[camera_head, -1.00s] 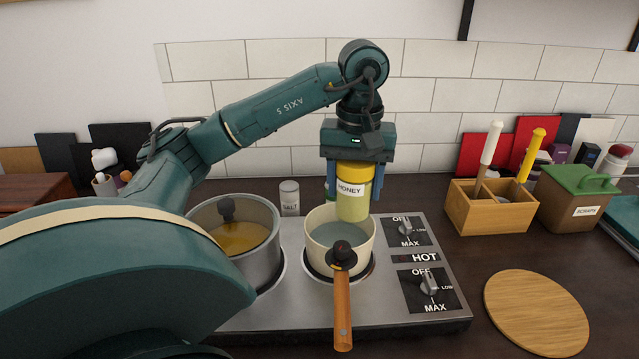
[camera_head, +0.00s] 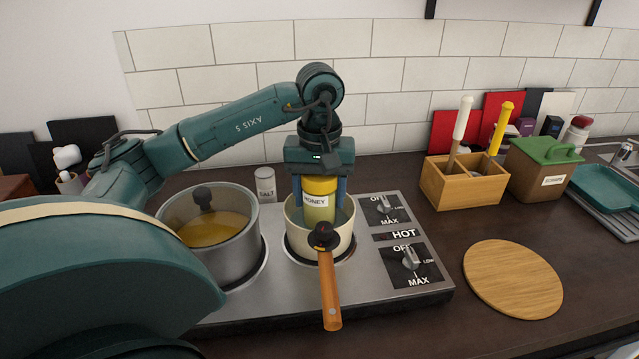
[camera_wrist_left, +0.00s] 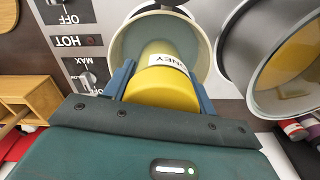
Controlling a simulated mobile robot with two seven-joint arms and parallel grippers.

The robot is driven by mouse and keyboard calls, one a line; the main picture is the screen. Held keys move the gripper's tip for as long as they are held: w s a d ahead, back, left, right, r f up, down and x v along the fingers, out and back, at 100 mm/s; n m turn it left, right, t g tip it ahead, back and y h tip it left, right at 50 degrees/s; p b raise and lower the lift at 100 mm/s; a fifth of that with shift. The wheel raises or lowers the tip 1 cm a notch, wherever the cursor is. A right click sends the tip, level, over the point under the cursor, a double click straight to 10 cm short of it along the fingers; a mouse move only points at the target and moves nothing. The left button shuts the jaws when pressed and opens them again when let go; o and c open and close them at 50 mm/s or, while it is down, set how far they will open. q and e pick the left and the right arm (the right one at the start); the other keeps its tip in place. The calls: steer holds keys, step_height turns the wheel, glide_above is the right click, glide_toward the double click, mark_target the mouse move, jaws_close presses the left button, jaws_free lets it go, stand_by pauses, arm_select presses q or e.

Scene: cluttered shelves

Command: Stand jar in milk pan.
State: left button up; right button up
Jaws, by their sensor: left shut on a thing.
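The honey jar (camera_head: 318,208), with a yellow lid and a white label, is upright inside the cream milk pan (camera_head: 292,216). Its lower part is hidden behind the pan's near wall, so I cannot tell whether it touches the bottom. My left gripper (camera_head: 320,188) points straight down and is shut on the jar from both sides. The wrist view shows the jar's lid (camera_wrist_left: 162,84) between the blue fingers and the pan's rim (camera_wrist_left: 116,48) around the jar. The pan's wooden handle (camera_head: 329,290) points toward me. My right gripper is not in view.
A steel pot (camera_head: 229,264) with yellow contents stands left of the pan on the hob (camera_head: 285,300). A salt shaker (camera_head: 265,186) is behind. A wooden utensil box (camera_head: 463,186), scraps bin (camera_head: 545,172) and round board (camera_head: 512,278) are on the right.

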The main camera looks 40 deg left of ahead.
mark_target(319, 209)
arm_select(q)
steer(key=shift+f, duration=1.65)
steer(key=shift+f, duration=0.15)
steer(key=o, duration=1.2)
step_height(319, 209, up, 12)
steer(key=shift+r+p, duration=0.15)
steer(key=shift+p, duration=0.75)
steer(key=shift+s, duration=0.1)
